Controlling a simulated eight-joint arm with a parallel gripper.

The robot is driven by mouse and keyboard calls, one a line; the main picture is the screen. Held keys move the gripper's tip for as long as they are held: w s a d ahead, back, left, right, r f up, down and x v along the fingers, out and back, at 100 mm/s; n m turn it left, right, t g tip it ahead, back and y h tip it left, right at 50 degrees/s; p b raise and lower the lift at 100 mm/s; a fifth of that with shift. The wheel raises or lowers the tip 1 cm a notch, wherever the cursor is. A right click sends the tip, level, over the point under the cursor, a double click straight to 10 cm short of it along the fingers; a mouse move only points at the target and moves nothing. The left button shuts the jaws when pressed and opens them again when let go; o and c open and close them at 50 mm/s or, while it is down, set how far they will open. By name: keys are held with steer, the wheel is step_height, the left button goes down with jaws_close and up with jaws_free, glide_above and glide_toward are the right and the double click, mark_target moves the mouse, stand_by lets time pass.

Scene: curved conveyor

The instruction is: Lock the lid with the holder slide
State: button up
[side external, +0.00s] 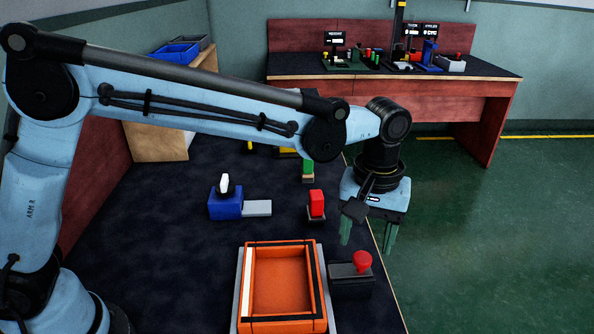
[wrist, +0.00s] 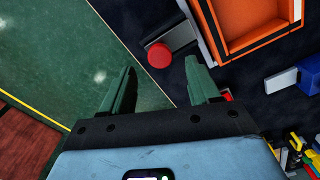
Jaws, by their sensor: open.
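An orange open-topped box (side external: 282,322) with black edging and a white strip on its left side stands on a grey base at the front of the table. It also shows in the wrist view (wrist: 228,47). A blue block with a white knob (side external: 226,208) and a grey plate (side external: 257,208) sits behind it. I cannot tell which part is the holder slide, and no separate lid is clearly visible. My gripper (side external: 368,238) is open and empty, pointing down near the table's right edge. In the wrist view its fingers (wrist: 162,80) are wide apart.
A red button (side external: 362,261) on a dark box stands right of the orange box. The dark tabletop (side external: 150,225) is clear at left. A second bench (side external: 400,68) stands behind.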

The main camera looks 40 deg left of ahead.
mark_target(363, 257)
steer(key=shift+f, duration=2.05)
jaws_close()
